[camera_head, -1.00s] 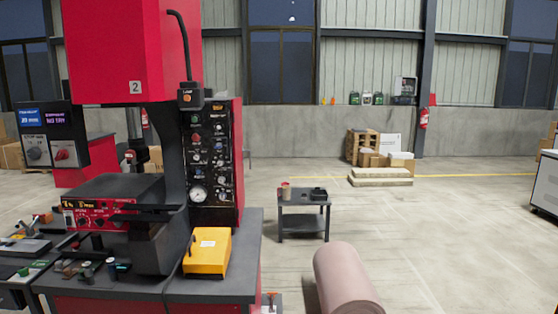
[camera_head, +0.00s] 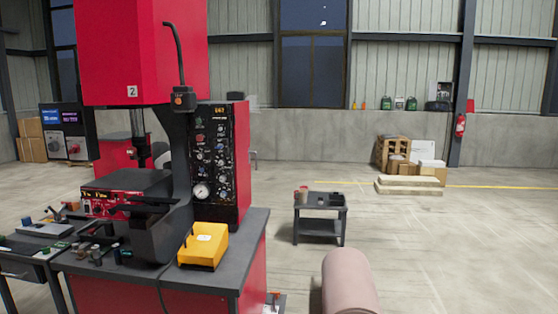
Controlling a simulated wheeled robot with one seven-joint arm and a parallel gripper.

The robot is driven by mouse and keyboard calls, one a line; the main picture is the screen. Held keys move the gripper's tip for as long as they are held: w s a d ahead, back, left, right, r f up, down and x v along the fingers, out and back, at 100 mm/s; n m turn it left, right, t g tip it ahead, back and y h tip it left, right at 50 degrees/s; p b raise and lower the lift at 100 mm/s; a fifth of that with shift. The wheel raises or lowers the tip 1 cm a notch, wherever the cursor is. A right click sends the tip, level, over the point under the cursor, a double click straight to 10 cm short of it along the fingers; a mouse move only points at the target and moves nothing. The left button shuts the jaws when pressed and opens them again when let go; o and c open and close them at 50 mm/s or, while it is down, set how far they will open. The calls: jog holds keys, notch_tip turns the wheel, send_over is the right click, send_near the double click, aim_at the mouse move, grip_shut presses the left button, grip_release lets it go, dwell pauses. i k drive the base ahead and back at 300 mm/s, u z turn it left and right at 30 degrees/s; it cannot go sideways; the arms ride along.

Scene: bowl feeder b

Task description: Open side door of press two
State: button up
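Press two (camera_head: 140,50) is a tall red machine with a "2" label, at the left of the head view. Its black control panel (camera_head: 217,160) with buttons and a gauge faces me at the column's right. The red base cabinet (camera_head: 120,292) is below the dark worktop; its right side face shows only as a narrow strip. I cannot make out a door or handle on it. My gripper is not in view; a pinkish rounded cylinder at the bottom centre hides some floor, and I cannot tell what it is.
A yellow box (camera_head: 204,245) sits on the worktop's right corner. A small dark cart (camera_head: 320,227) stands on the floor right of the press. Pallets and boxes (camera_head: 410,178) are by the back wall. The floor at the right is clear.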

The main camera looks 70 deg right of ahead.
aim_at(241, 110)
jog(key=z, duration=1.95)
jog(key=i, duration=0.5)
jog(key=z, duration=1.1)
jog(key=i, duration=2.3)
jog(key=u, duration=2.9)
